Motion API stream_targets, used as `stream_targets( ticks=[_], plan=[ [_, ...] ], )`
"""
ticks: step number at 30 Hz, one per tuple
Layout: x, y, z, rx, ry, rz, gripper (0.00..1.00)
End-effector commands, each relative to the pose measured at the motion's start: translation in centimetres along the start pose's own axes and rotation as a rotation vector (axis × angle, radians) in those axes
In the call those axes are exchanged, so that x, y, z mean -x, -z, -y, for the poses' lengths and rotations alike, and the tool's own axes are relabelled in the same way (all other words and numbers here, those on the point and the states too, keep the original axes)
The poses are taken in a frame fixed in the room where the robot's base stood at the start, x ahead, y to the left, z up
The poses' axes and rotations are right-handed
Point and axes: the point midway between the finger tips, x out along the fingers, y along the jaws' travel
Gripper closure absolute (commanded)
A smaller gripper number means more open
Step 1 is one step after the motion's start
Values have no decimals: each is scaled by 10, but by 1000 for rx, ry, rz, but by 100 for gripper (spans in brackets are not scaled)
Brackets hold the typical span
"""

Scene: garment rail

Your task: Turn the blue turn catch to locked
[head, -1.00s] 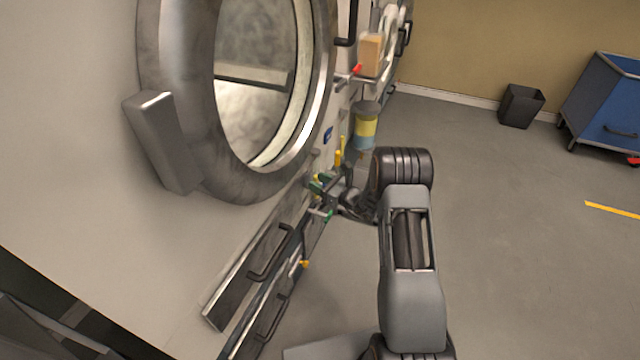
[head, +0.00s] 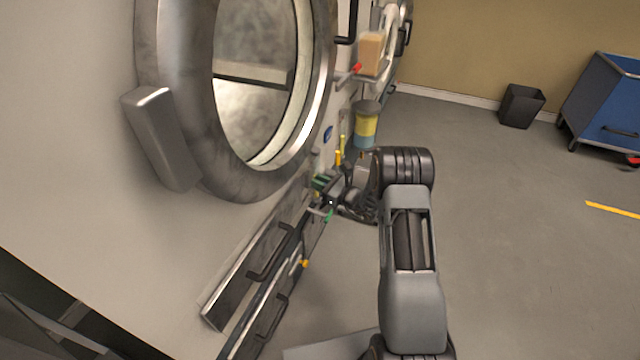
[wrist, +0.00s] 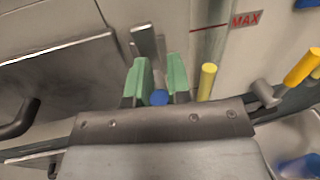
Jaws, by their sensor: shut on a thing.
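The blue turn catch (wrist: 160,97) shows in the wrist view as a small round blue part low between two green fingertips. My gripper (wrist: 159,77) is shut on the catch, one finger on each side; the fingers hide part of it. Grey metal pieces (wrist: 145,40) stand just beyond the fingertips, and I cannot tell whether they belong to the catch. In the head view my gripper (head: 326,196) is at the machine front, below and right of the round door. The catch cannot be made out there, and its angle is unclear.
A yellow peg (wrist: 207,82) stands close right of my fingers, with a yellow-ended lever (wrist: 301,67) farther right. A dark handle (wrist: 18,120) is at left. The large round door (head: 180,100) is up left in the head view. The floor at right is mostly clear.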

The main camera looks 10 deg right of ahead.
Motion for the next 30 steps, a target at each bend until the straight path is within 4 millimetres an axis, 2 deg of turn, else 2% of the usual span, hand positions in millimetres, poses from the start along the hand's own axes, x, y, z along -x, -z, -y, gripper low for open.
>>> stream_targets(
  ticks=[8,30],
  plan=[
    [1,6,-7,199,-1,40,100],
    [5,15,-24,890,-2,178,100]
  ],
)
